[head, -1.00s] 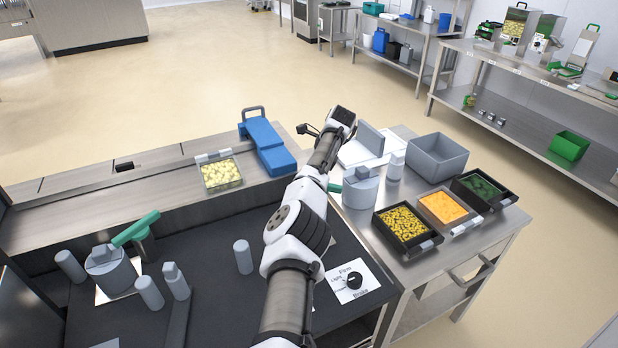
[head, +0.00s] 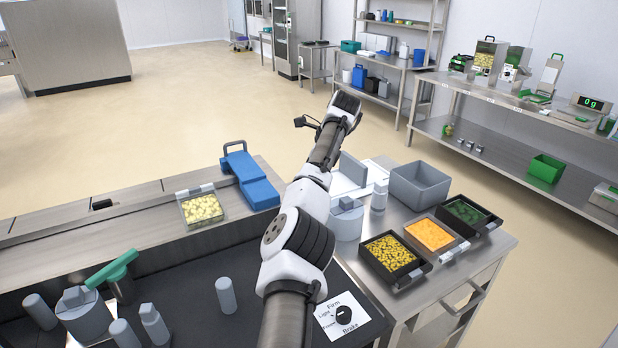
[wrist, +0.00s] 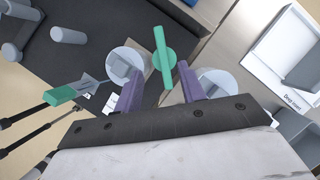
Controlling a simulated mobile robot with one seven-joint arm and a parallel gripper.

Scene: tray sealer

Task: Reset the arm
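My gripper (wrist: 159,88) shows in the wrist view with its two purple fingers spread apart and nothing held between them. A green lever handle (wrist: 161,45) lies beyond the gap between the fingers; I cannot tell how far below. Round grey parts show beyond each finger, one at left (wrist: 126,64) and one at right (wrist: 219,82). In the head view my arm reaches up and away, raised over the right part of the bench, and its fingers cannot be made out there.
A clear tray (head: 201,208) of pale food stands by the blue device (head: 250,178). Black food trays (head: 394,258) and a grey bin (head: 420,187) are on the right table. A second green lever (head: 111,270), grey cylinders (head: 226,295) and a dial (head: 343,315) are near.

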